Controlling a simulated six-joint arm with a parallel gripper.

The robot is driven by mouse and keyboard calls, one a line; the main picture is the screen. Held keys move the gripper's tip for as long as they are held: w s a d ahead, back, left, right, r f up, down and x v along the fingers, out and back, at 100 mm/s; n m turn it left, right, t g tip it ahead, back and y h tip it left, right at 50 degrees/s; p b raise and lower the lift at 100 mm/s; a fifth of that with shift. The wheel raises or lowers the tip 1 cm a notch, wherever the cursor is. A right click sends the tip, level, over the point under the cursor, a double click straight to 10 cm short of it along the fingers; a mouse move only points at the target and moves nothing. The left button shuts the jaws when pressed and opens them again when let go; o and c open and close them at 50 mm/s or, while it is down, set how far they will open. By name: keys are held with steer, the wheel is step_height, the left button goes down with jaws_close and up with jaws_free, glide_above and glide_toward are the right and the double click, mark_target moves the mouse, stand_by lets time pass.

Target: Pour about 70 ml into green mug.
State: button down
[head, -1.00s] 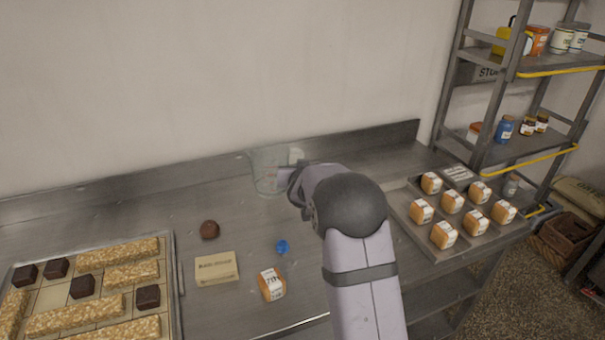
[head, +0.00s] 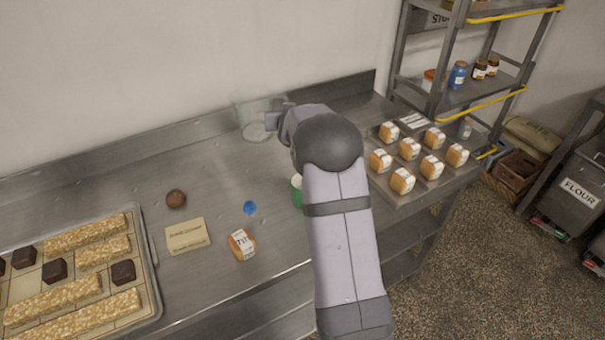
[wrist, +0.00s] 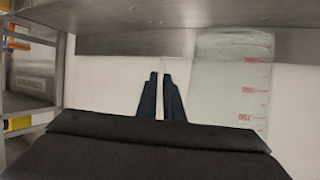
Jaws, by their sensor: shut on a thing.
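The clear measuring jug (head: 250,118) is at the back of the steel counter in the head view. It seems raised off the counter. It also shows in the wrist view (wrist: 232,85), with red markings on its side. My gripper (head: 275,117) is at the jug's right side, shut on it. In the wrist view my gripper's dark fingers (wrist: 161,95) are close together beside the jug; the exact hold is unclear. I cannot tell the liquid level. The green mug (head: 296,191) stands on the counter in front of the jug, mostly hidden behind my arm.
A brown ball (head: 176,199), a blue item (head: 249,208), a beige card (head: 187,236) and a labelled loaf (head: 242,244) lie left of the mug. A bar tray (head: 152,262) is at the left. A tray (head: 405,197) of several loaves is at right.

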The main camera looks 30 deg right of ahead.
steer(key=s+d+r+y+p, duration=0.1)
steer(key=s+d+p, duration=0.2)
steer(key=d, duration=0.5)
steer(key=s+d+p, duration=0.2)
steer(key=d+p, duration=0.2)
steer(key=d, duration=0.4)
steer(key=s+d+f+n+y+p, duration=0.1)
steer(key=s+d+f+p, duration=0.1)
steer(key=s, duration=0.2)
steer(key=s+d+f+n+y+p, duration=0.1)
steer(key=s+d+f+p, duration=0.1)
steer(key=s, duration=0.3)
steer(key=s+d+f+n+t+y+p, duration=0.1)
steer(key=s+d+f+p, duration=0.1)
steer(key=s, duration=0.3)
steer(key=shift+d+f, duration=0.1)
steer(key=shift+f, duration=0.15)
steer(key=shift+f+n, duration=0.1)
steer(key=shift+n, duration=0.2)
